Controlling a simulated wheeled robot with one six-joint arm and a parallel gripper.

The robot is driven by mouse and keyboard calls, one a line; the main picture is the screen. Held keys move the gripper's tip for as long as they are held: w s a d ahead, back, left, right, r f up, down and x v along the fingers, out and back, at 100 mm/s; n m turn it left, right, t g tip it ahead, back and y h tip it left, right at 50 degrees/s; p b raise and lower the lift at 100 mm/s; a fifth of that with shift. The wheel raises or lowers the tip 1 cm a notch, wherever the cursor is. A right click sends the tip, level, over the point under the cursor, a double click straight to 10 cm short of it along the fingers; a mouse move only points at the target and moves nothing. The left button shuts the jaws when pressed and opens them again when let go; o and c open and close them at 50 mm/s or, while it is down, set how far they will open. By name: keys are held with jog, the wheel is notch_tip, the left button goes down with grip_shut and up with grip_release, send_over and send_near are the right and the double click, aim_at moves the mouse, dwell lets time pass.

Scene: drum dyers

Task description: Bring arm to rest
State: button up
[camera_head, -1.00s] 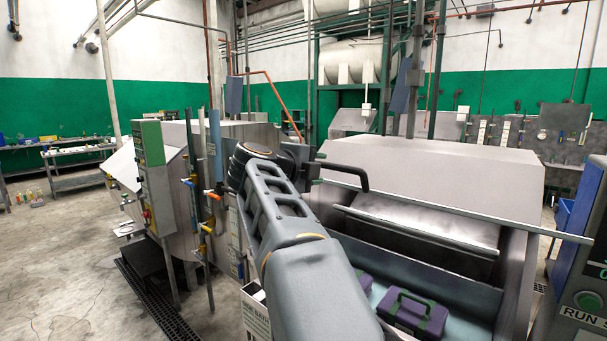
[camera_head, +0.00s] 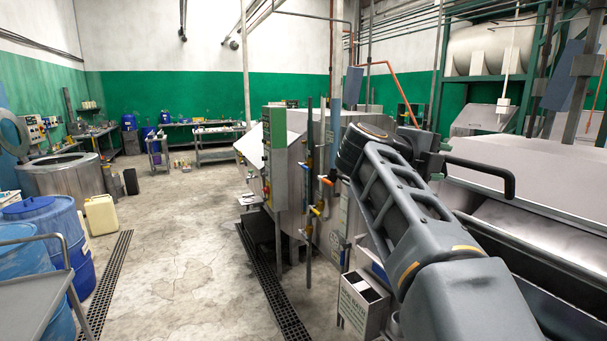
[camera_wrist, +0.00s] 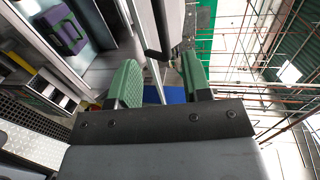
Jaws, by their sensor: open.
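My arm (camera_head: 415,230) shows in the head view. It reaches up and left from the lower right corner in front of the machines. In the wrist view my gripper (camera_wrist: 160,80) has two green fingers set well apart, with nothing held between them. A grey machine part hangs close beyond the fingertips in that view; I cannot tell the exact gap. A purple case (camera_wrist: 65,30) with a green handle lies in a pale trough at the upper left of the wrist view, apart from the fingers.
A grey machine (camera_head: 560,170) stands close on the right, a control panel (camera_head: 275,155) left of my arm. Blue drums (camera_head: 45,225), a yellow can (camera_head: 101,214) and a round steel vat (camera_head: 62,176) stand at left. The concrete floor (camera_head: 185,240) between is open, with drain grates.

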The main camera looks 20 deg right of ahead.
jog(key=w+a+r+n+t+y, duration=0.15)
jog(key=w+a+n+t, duration=0.35)
jog(key=w+n+t, duration=0.7)
jog(key=w+a+f+n+t+y, duration=0.2)
jog(key=a+f+n+y, duration=1.1)
jog(key=s+a+f+n+g, duration=0.2)
jog(key=s+f+n+g, duration=0.1)
jog(key=s+f, duration=0.3)
jog(key=s+a+f+n+g+y, duration=0.1)
jog(key=s+a+f+n+g, duration=0.2)
jog(key=s+f, duration=0.4)
jog(key=s+a+f+n+g+b, duration=0.1)
jog(key=s+f+n+g, duration=0.3)
jog(key=f, duration=0.6)
jog(key=shift+s+a+f+g, duration=0.25)
jog(key=shift+s+a, duration=0.4)
jog(key=shift+s, duration=0.5)
